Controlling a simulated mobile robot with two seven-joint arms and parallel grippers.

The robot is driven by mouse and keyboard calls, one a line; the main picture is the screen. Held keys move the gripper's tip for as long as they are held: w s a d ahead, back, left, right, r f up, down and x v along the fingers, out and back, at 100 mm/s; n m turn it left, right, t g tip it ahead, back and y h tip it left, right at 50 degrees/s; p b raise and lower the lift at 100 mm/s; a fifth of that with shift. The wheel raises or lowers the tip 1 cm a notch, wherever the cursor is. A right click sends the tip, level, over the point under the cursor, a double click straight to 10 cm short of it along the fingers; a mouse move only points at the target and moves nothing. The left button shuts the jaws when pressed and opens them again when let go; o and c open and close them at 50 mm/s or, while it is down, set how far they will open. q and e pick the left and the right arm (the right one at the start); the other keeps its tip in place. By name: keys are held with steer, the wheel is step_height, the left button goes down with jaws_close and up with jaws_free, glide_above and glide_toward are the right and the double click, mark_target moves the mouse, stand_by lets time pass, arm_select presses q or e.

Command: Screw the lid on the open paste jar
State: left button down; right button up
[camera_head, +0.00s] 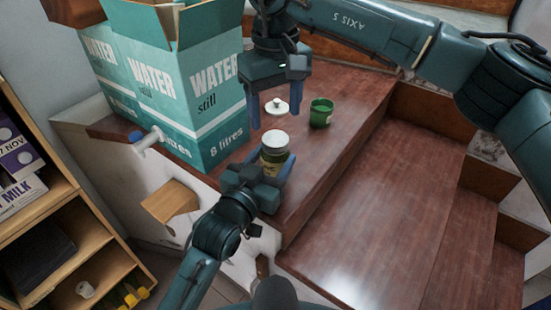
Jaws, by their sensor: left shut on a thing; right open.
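My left gripper (269,176) is shut around a jar (273,155) with a pale, round top and a dark, labelled body. The jar is upright near the front edge of the brown wooden surface; I cannot tell what fills its mouth. A small white lid (276,107) with a knob on top lies behind the jar. My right gripper (276,117) is open above the surface, its two blue fingers pointing down. In the picture the lid shows between these fingers; contact or exact height cannot be told.
A green cup-like container (321,114) stands right of the lid. Large teal water boxes (195,95) stand close on the left. Wooden steps (370,215) drop away to the right. A shelf unit (75,235) is at the lower left.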

mark_target(276, 138)
steer(key=shift+f, duration=2.75)
